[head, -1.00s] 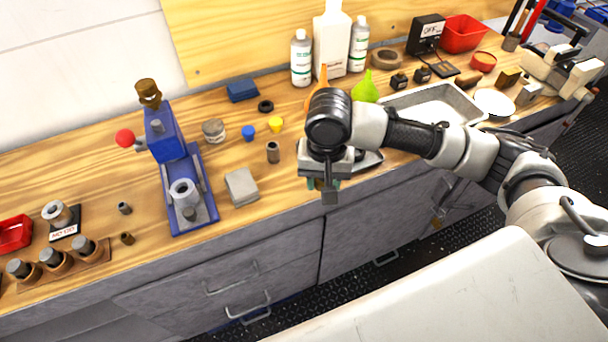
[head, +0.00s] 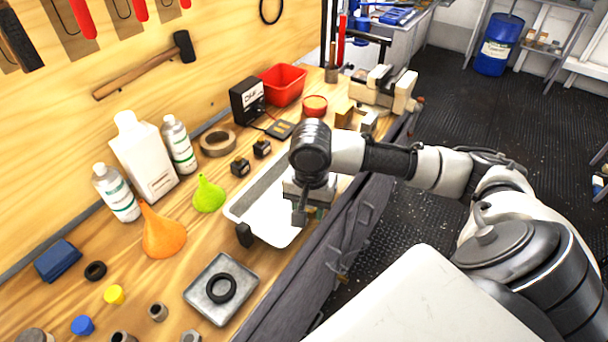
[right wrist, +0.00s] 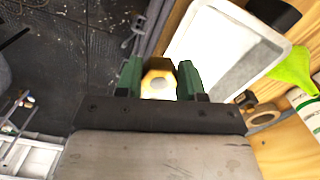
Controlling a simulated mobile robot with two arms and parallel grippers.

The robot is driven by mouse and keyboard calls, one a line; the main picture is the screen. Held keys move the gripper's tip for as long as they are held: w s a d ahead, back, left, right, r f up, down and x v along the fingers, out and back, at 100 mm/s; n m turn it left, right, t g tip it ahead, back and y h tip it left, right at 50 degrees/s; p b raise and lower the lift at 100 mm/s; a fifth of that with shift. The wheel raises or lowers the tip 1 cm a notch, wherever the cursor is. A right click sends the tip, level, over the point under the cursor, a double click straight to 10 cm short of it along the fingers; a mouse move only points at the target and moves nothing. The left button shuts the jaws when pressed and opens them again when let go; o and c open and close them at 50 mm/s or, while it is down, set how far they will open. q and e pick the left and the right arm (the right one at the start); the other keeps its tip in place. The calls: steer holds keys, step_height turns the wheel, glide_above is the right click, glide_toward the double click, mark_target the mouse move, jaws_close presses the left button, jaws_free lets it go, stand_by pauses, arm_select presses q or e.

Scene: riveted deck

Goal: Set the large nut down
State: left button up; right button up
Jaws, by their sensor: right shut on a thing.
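My right gripper (head: 308,212) hangs over the front side of the bench, beside the near right part of the shallow white tray (head: 262,222). In the right wrist view its two green fingers are shut on the large nut (right wrist: 158,84), a brass-coloured hexagonal piece with a pale round centre. In that view the nut shows near the bench's front edge, with the tray (right wrist: 226,48) to its right. In the head view the nut is mostly hidden by the gripper. My left gripper is not in view.
A square grey dish with a black ring (head: 221,289) sits left of the tray. A green funnel (head: 209,195), orange funnel (head: 162,232) and white bottles (head: 143,158) stand behind. A red bin (head: 284,85) and a vise (head: 384,88) are farther right. A small black block (head: 244,235) touches or overlaps the tray's left edge.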

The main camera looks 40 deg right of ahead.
steer(key=w+a+f, duration=0.2)
steer(key=w, duration=0.2)
glide_above(266, 228)
steer(key=f, duration=0.2)
steer(key=f+p, duration=0.1)
steer(key=f, duration=0.1)
steer(key=shift+s+d+f, duration=0.1)
steer(key=shift+d+f, duration=0.1)
steer(key=shift+w+a+f, duration=0.1)
steer(key=shift+w+f, duration=0.05)
steer(key=shift+w, duration=0.05)
step_height(266, 228, down, 3)
steer(key=shift+f, duration=0.55)
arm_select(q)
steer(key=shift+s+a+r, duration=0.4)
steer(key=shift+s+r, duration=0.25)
arm_select(e)
steer(key=o, duration=1)
steer(key=shift+f, duration=0.1)
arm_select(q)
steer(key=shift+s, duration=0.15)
